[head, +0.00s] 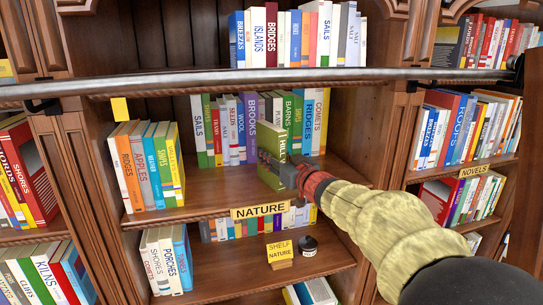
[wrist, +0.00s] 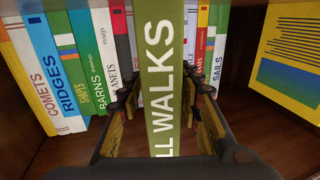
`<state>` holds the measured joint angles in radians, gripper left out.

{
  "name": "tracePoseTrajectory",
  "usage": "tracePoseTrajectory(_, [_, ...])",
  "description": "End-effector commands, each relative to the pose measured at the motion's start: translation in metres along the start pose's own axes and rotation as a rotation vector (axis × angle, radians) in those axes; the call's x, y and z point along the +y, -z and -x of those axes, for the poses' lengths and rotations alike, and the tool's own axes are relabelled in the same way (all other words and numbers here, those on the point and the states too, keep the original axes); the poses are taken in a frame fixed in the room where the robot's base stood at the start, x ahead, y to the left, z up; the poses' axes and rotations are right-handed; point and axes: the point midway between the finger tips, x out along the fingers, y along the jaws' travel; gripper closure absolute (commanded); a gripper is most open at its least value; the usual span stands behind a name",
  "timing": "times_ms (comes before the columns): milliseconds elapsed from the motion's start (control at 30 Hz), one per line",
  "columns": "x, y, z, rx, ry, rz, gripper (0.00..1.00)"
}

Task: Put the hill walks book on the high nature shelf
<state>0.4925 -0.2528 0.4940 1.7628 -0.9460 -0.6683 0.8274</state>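The green hill walks book (head: 271,150) stands roughly upright in the gap on the middle shelf, above the yellow NATURE label (head: 258,211). Its spine, reading "LL WALKS", faces me in the wrist view (wrist: 166,75). My gripper (head: 290,173) reaches in at the spine. In the wrist view, the gripper (wrist: 166,100) has one finger on each side of the book, and narrow gaps show between fingers and covers. The book's base is largely hidden in the wrist view; in the head view it seems at the shelf board (head: 220,206).
Rows of books stand behind and left (head: 145,165) of the hill walks book. A metal ladder rail (head: 250,77) crosses above this shelf. A yellow sign (head: 280,254) and a small dark jar (head: 307,246) stand on the shelf below. Bare board lies around the book.

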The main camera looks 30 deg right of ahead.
Motion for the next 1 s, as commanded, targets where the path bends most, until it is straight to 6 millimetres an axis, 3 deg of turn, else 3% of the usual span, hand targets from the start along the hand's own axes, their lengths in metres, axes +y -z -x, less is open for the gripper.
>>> tracePoseTrajectory(433, [0.000, 0.005, 0.004, 0.001, -0.001, 0.001, 0.61])
tracePoseTrajectory(1000, [0.001, 0.004, 0.106, 0.001, -0.003, 0.001, 0.61])
